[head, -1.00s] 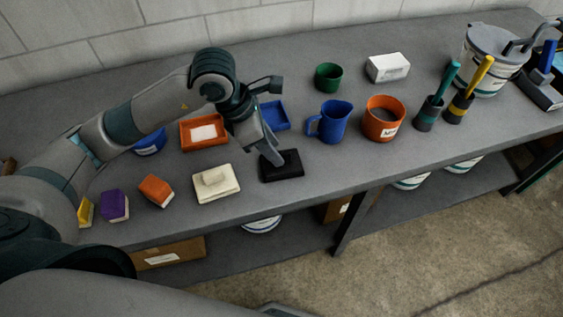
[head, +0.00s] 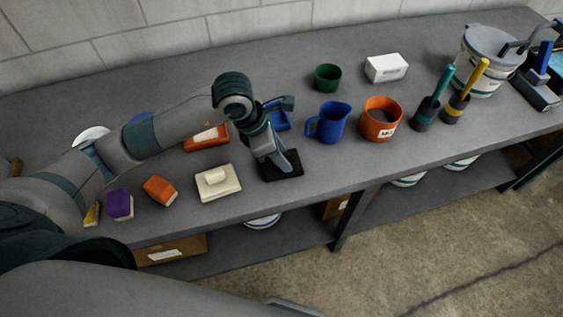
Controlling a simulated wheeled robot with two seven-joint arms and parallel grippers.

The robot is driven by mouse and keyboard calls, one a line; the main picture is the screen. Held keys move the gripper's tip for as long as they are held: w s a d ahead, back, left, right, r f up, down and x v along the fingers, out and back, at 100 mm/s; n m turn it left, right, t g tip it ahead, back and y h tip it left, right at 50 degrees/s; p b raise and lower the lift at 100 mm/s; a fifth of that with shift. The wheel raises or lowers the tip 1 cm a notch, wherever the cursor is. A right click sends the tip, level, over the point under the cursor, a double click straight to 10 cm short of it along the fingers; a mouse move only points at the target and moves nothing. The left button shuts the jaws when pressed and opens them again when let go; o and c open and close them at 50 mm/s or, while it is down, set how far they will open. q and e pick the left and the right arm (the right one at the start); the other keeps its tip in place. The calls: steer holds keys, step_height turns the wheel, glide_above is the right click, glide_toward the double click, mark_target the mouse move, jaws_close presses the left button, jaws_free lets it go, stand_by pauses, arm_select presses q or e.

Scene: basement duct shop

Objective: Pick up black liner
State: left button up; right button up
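The black liner (head: 296,172) is a dark, flat, rectangular piece lying on the grey bench near its front edge. My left gripper (head: 276,164) comes down over it from above, its fingertips at the liner and covering much of its middle. The view does not show clearly whether the fingers are apart or closed on it. The liner appears to still rest on the bench. My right gripper does not show.
A cream block on a pad (head: 218,182) lies left of the liner. A blue jug (head: 330,122) and orange pot (head: 381,119) stand behind right. An orange tray (head: 207,140) and blue tray (head: 280,118) are partly hidden by my arm. The bench's right front is clear.

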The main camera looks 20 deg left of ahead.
mark_target(288, 153)
arm_select(q)
jaws_close()
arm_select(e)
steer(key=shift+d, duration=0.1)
arm_select(q)
steer(key=shift+r, duration=0.1)
